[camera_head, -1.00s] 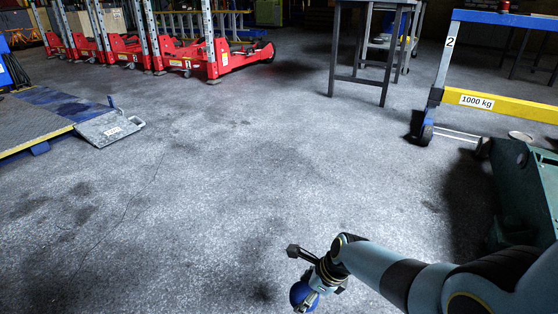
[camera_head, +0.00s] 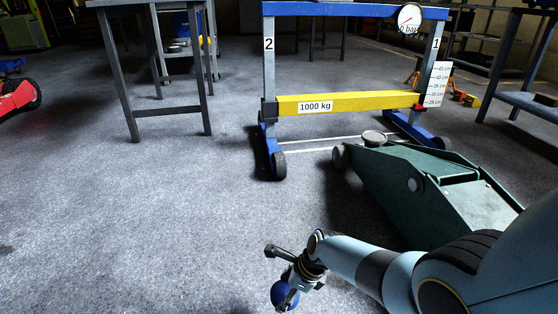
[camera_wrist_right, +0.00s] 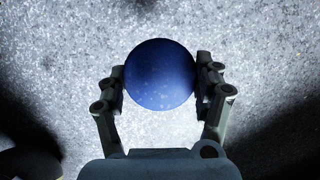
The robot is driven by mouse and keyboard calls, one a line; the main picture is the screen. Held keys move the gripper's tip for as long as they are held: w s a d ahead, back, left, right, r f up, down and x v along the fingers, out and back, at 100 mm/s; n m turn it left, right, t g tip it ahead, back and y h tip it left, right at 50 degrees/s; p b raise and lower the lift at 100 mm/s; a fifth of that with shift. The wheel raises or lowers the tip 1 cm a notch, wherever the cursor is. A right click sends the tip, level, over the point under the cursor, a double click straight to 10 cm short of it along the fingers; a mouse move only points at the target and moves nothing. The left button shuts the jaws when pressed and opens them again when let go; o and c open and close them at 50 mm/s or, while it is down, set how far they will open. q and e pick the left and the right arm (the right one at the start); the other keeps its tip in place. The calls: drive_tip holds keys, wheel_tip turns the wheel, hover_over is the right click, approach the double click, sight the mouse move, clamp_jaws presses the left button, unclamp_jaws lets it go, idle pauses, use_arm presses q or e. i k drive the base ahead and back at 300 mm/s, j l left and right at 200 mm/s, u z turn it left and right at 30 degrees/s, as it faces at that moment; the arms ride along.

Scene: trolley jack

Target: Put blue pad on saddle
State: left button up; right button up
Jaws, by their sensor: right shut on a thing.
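The blue pad (camera_head: 285,294) is round and dark blue. My right gripper (camera_head: 289,288) is shut on it and holds it over the floor, at the bottom of the head view. In the right wrist view the blue pad (camera_wrist_right: 160,75) sits between both fingers of my right gripper (camera_wrist_right: 161,78), and each finger touches its side. The saddle (camera_head: 374,137) is a small grey round plate on the far front end of the green trolley jack (camera_head: 420,180). It looks bare and lies beyond and to the right of my right gripper. My left gripper is out of view.
A blue frame with a yellow beam marked 1000 kg (camera_head: 345,103) stands just behind the saddle, with a round gauge (camera_head: 409,17) and a height scale (camera_head: 437,84). A grey steel table (camera_head: 170,112) stands at the back left.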

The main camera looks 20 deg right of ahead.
sight(374, 135)
drive_tip(key=i+z, duration=0.25)
drive_tip(key=i, duration=0.3)
drive_tip(key=i+z, duration=0.25)
drive_tip(key=i, duration=0.3)
drive_tip(key=i+j+z, duration=0.15)
drive_tip(key=i+z, duration=0.15)
drive_tip(key=i, duration=0.2)
drive_tip(key=i+j+z, duration=0.25)
drive_tip(key=i, duration=0.25)
